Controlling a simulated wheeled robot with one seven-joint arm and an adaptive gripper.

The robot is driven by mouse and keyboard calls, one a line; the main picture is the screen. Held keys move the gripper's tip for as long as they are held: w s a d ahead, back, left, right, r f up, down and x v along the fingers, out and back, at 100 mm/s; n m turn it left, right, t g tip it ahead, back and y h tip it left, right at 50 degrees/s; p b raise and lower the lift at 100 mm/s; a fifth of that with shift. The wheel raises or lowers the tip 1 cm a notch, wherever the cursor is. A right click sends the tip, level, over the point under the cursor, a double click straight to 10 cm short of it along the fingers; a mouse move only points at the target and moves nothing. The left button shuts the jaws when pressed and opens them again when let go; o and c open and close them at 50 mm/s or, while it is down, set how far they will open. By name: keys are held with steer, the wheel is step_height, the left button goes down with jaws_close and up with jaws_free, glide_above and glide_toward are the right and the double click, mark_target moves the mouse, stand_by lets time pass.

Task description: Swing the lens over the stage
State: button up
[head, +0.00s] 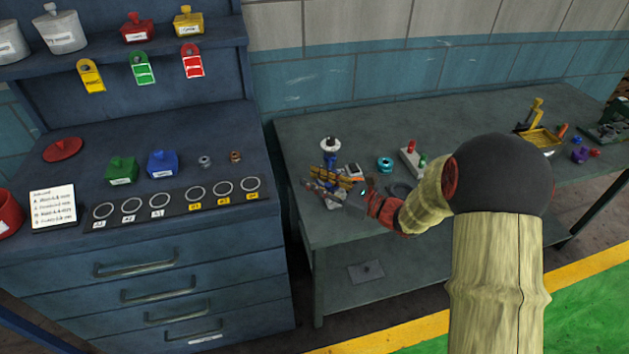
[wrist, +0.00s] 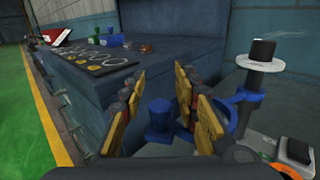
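A post with a white disc on top, carrying a black cylinder (wrist: 263,50), stands at the right of the wrist view. It also shows on the workbench in the head view as a white disc (head: 330,145). A blue clamp (wrist: 243,101) is on the post. A blue knob-like piece (wrist: 158,117) shows between the fingers of my gripper (wrist: 168,103). The fingers are apart, with no clear contact on the knob. In the head view my gripper (head: 333,182) is low over the bench's left end, in front of the post. I cannot make out a separate lens; the fingers hide part of the mechanism.
A blue drawer cabinet (head: 170,265) stands left of the bench (head: 450,115). A teal ring (head: 385,164) and a block with red and green knobs (head: 413,158) lie farther right.

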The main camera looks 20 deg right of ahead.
steer(key=shift+c, duration=1.1)
jaws_close()
